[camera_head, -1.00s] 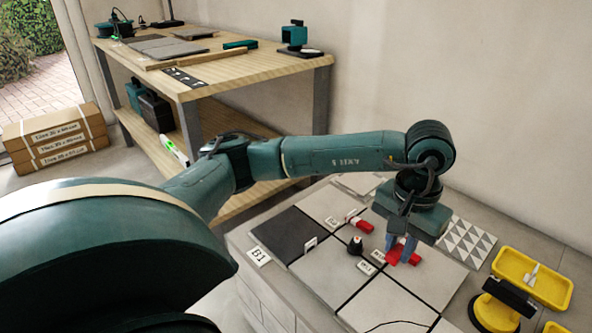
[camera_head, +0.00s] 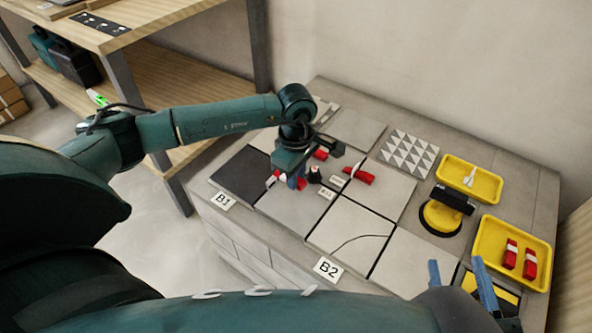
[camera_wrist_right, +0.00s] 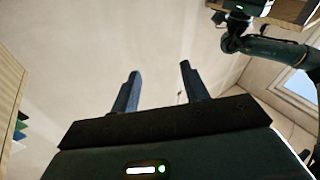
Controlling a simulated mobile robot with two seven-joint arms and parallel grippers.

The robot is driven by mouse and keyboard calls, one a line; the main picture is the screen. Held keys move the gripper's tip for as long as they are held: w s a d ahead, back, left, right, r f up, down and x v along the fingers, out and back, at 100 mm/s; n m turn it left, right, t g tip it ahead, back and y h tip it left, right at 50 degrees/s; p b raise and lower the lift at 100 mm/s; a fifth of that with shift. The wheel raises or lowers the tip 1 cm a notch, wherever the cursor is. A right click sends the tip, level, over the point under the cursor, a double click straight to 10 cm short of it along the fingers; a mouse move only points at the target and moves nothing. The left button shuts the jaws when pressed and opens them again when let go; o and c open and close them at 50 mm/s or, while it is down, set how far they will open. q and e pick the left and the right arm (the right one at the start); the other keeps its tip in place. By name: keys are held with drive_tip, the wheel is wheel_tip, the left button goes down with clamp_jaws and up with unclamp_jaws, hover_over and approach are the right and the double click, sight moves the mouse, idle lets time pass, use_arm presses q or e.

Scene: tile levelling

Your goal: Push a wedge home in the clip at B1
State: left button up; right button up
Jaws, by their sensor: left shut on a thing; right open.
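The B1 label (camera_head: 222,200) lies at the front edge of the tiled bench, by the dark tile (camera_head: 238,178). My left gripper (camera_head: 295,184) is low over the joint between the dark tile and a light tile. It is shut on a red wedge (camera_head: 273,181), which its fingers partly cover. A white clip shows beside the wedge; how far the wedge sits in it cannot be told. Another red wedge (camera_head: 362,177) sits at a white clip to the right, and one more (camera_head: 320,154) lies behind. My right gripper (camera_head: 458,272) is open and empty at lower right; the right wrist view (camera_wrist_right: 158,88) shows its parted fingers.
A yellow tray (camera_head: 484,256) holds red wedges; another (camera_head: 448,170) holds white pieces. A black-and-yellow suction lifter (camera_head: 437,220) stands nearby. The B2 label (camera_head: 328,269) and a cracked tile (camera_head: 340,238) are in front.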

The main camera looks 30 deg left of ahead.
sight(295, 199)
use_arm(q)
drive_tip(key=shift+f+b, duration=0.4)
drive_tip(key=shift+f, duration=0.2)
drive_tip(key=shift+f+b, duration=0.65)
drive_tip(key=shift+f, duration=0.2)
drive_tip(key=shift+f+b, duration=0.55)
drive_tip(key=shift+f, duration=0.2)
drive_tip(key=shift+f+b, duration=0.35)
drive_tip(key=shift+f, duration=0.3)
use_arm(e)
drive_tip(key=shift+w+a+r+m+t+y, duration=0.3)
drive_tip(key=shift+a+m+t, duration=0.1)
drive_tip(key=shift+a, duration=0.05)
use_arm(q)
drive_tip(key=shift+f, duration=0.15)
use_arm(e)
drive_tip(key=shift+f, duration=0.25)
use_arm(q)
drive_tip(key=shift+a, duration=0.2)
use_arm(e)
drive_tip(key=shift+d+f, duration=0.1)
